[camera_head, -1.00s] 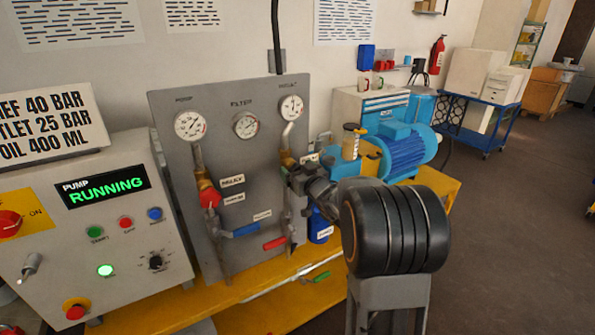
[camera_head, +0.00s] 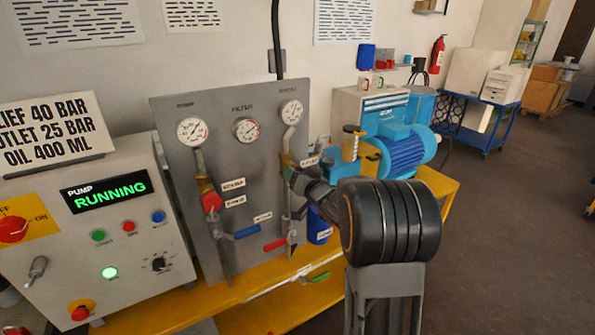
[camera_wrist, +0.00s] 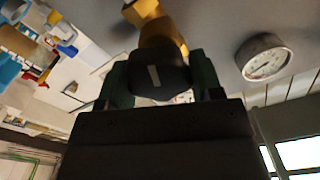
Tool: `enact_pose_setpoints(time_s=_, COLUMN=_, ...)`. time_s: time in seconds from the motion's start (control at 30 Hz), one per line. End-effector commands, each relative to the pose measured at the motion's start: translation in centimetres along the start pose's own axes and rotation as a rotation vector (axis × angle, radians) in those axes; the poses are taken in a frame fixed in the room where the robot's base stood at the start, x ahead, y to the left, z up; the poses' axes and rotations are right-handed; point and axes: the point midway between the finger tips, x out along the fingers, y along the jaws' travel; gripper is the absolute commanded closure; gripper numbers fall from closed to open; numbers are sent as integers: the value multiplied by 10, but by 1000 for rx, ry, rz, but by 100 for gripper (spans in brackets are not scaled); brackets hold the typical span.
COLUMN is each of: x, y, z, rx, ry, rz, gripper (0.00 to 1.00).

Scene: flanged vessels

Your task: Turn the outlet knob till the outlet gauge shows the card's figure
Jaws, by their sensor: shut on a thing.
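My gripper (camera_head: 294,174) is at the outlet valve on the right of the grey panel. In the wrist view its two dark green fingers (camera_wrist: 160,84) are shut on the black outlet knob (camera_wrist: 158,71), which bears a pale mark and sits on a brass body (camera_wrist: 162,37). The outlet gauge (camera_head: 291,113) stands above the knob at the panel's upper right; its reading is too small to tell. The card (camera_head: 55,137) at far left reads OUTLET 25 BAR, with RELIEF 40 BAR and OIL 400 ML. My arm hides part of the valve.
The pump gauge (camera_head: 192,131) and filter gauge (camera_head: 246,130) are left of the outlet gauge. A red relief knob (camera_head: 212,201), a blue lever (camera_head: 247,232) and a red lever (camera_head: 275,244) are nearby. The pump display (camera_head: 111,191) reads RUNNING. A blue motor (camera_head: 405,152) stands at right.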

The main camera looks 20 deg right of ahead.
Motion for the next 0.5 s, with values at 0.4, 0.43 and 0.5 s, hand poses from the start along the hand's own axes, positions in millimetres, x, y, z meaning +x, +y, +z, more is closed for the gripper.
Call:
enact_pose_setpoints(time_s=0.4, x=0, y=1, z=0, rx=21, ry=1, rz=2, gripper=33)
enact_pose_setpoints(time_s=0.43, x=0, y=1, z=0, rx=21, ry=1, rz=2, gripper=30)
enact_pose_setpoints(time_s=0.5, x=0, y=1, z=0, rx=21, ry=1, rz=2, gripper=23)
